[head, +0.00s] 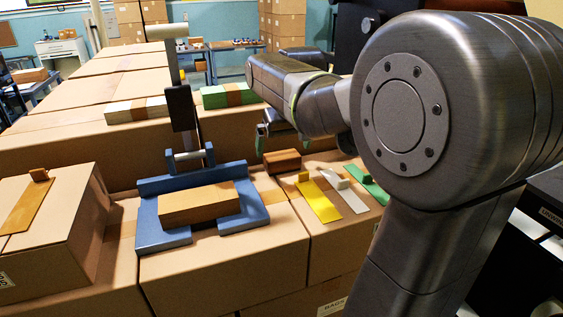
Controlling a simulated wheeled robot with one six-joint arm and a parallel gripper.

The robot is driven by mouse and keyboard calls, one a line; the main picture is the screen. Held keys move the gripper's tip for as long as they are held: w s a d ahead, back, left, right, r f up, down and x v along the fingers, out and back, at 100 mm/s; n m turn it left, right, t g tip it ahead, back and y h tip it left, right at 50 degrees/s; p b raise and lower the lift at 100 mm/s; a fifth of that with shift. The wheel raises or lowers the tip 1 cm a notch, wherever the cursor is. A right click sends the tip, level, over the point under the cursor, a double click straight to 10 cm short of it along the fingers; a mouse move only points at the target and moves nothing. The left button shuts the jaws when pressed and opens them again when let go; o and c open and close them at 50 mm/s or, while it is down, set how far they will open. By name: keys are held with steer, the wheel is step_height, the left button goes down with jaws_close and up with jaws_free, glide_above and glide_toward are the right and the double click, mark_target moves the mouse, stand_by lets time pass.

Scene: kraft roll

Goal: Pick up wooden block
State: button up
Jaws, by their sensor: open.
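A small dark-brown wooden block (282,161) lies on the cardboard boxes right of centre. My gripper (281,142) is just above it, pointing down, with its fingers apart and nothing seen between them. I cannot tell whether the fingertips reach down beside the block. A larger, lighter brown block (198,205) lies in a blue fixture (164,240) to the left, apart from my gripper. My arm hides part of the right side.
Yellow (320,200), grey (349,195) and green (368,186) strips with raised tabs lie right of the small block. A dark upright post (182,108) stands behind the fixture. An orange-brown strip (24,208) lies on the left box.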

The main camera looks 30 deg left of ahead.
mark_target(282, 155)
steer(key=p+x, duration=0.1)
steer(key=x, duration=0.4)
steer(key=c, duration=1)
